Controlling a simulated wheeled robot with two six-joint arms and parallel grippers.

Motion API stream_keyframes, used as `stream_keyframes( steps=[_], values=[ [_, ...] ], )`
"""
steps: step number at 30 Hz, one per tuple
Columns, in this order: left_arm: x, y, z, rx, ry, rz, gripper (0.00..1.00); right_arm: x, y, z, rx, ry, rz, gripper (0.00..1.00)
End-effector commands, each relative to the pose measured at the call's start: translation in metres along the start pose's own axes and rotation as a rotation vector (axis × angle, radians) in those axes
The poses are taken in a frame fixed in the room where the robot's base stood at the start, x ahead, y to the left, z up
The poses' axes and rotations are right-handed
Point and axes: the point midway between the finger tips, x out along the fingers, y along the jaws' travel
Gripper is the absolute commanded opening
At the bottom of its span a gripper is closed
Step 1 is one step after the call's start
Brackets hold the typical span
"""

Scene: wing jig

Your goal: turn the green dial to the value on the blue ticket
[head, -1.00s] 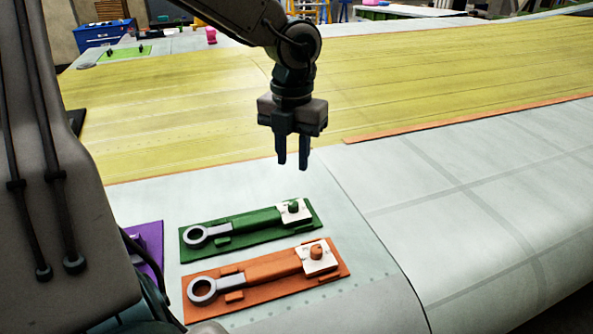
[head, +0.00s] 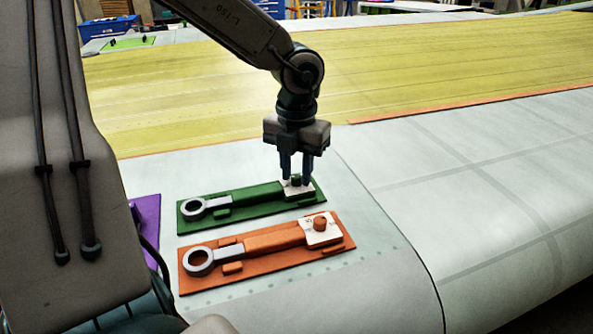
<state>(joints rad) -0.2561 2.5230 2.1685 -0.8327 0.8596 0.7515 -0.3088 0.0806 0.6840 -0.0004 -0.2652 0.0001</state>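A green dial fixture (head: 250,199) lies on the pale wing surface, with a grey ring-ended wrench at its left. Its small green dial (head: 295,180) stands on a white plate at its right end. My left gripper (head: 296,181) points down at this dial, its two fingers apart on either side of it. I cannot tell whether the fingers touch the dial. The white plate is partly hidden by the fingers. No blue ticket can be made out. My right gripper is not in view.
An orange fixture (head: 270,263) with its own orange knob (head: 320,223) and white plate lies just in front of the green one. A purple piece (head: 147,220) shows at left, partly hidden by my arm. A blue box (head: 108,27) stands far back left. The wing at right is clear.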

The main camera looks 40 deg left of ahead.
Motion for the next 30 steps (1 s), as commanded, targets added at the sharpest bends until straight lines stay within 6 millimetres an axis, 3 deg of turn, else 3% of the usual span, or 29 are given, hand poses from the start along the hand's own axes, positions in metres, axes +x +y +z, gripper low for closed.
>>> stream_keyframes(
  steps=[8,13,27,30],
  values=[
    [0.002,0.000,0.000,0.000,-0.001,0.000,0.29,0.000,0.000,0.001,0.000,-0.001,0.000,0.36],
    [0.002,0.000,0.000,0.000,-0.001,0.000,0.00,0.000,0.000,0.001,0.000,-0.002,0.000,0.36],
    [0.004,0.000,0.000,0.093,-0.002,0.000,0.00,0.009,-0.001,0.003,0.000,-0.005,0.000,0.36],
    [0.004,0.000,0.001,0.161,-0.003,0.000,0.00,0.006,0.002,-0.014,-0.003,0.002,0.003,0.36]
  ],
)
